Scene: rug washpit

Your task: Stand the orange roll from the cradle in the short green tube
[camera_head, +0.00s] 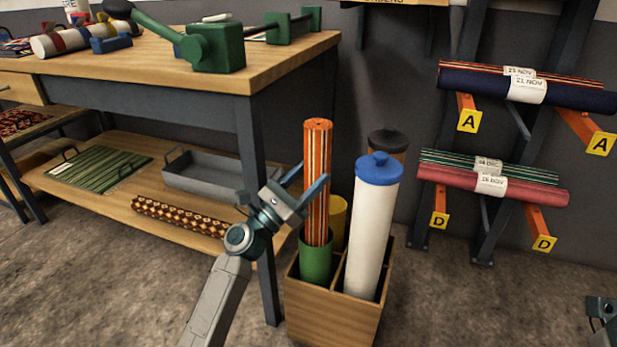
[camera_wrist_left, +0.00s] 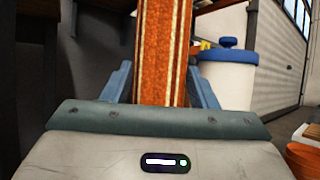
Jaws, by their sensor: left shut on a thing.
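The orange striped roll (camera_head: 317,150) stands upright, and its lower end goes down into the short green tube (camera_head: 316,262), which hides that end. The green tube sits in the front left compartment of a wooden crate (camera_head: 333,318). My left gripper (camera_head: 306,190) is shut on the roll a little above the tube's rim, with one blue finger on each side. In the left wrist view the roll (camera_wrist_left: 164,50) rises between the fingers. My right gripper (camera_head: 602,308) shows only in part at the lower right edge, and its jaws are unclear.
A tall white tube with a blue lid (camera_head: 372,225), a dark-capped tube (camera_head: 388,143) and a yellow tube (camera_head: 339,217) stand in the same crate. A workbench (camera_head: 270,75) is at the left. A wall rack with rolls (camera_head: 490,180) is at the right.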

